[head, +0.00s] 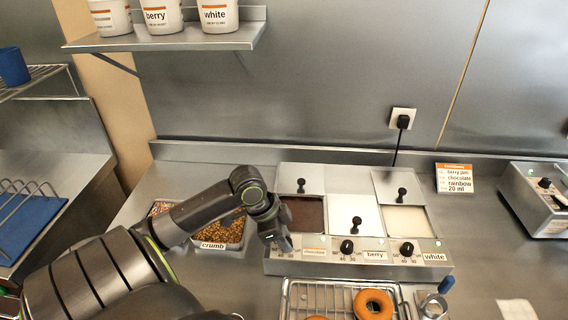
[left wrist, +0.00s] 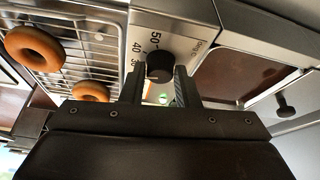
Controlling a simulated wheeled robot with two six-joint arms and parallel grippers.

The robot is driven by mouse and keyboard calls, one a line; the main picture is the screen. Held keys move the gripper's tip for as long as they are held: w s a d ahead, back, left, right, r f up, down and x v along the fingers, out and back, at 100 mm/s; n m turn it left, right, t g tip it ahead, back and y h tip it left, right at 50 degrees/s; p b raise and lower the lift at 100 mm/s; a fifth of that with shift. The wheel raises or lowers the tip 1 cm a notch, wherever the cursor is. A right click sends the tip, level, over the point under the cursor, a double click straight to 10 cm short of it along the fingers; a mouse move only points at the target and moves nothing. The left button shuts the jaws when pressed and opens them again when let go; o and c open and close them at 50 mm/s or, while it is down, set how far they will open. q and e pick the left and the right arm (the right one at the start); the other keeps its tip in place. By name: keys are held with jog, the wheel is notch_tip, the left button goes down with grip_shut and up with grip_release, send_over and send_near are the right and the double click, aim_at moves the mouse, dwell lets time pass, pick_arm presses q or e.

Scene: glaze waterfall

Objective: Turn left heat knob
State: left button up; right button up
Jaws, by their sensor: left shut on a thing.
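The glaze warmer (head: 360,262) has a front panel with a row of black heat knobs. The left heat knob (left wrist: 159,66) shows in the left wrist view between my left gripper's fingers, beside dial marks such as 50 and 40. In the head view my left gripper (head: 283,243) is at the panel's left end, in front of the chocolate well (head: 305,213), and covers this knob. My left gripper (left wrist: 160,88) is shut on the knob. The middle knob (head: 347,246) and right knob (head: 407,248) are untouched. My right gripper is out of view.
A crumb tray (head: 236,236) sits left of the warmer, partly behind my left arm. A wire rack (head: 335,295) with orange-brown donuts (head: 373,304) lies in front. A label card (head: 454,178) and a metal appliance (head: 540,200) stand right.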

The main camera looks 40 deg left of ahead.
pick_arm(q)
jog(key=n+p, duration=0.2)
jog(key=n+y+p, duration=0.1)
jog(key=p, duration=0.1)
jog(key=n+t+p, duration=0.1)
jog(key=n+p, duration=0.1)
jog(key=shift+s+d+r+n+y, duration=0.1)
jog(key=shift+d+r+n+y, duration=0.2)
jog(key=shift+r+y, duration=0.1)
jog(key=shift+f+n+y+p, duration=0.15)
jog(key=shift+n+y+p, duration=0.25)
jog(key=shift+n+p, duration=0.35)
jog(key=shift+f+n+y, duration=0.1)
jog(key=shift+n+y, duration=0.2)
jog(key=shift+n, duration=0.55)
jog(key=shift+f+n+y+p, duration=0.1)
jog(key=shift+n+y+p, duration=0.3)
jog(key=shift+n, duration=1.2)
jog(key=o, duration=1)
jog(key=shift+c, duration=0.2)
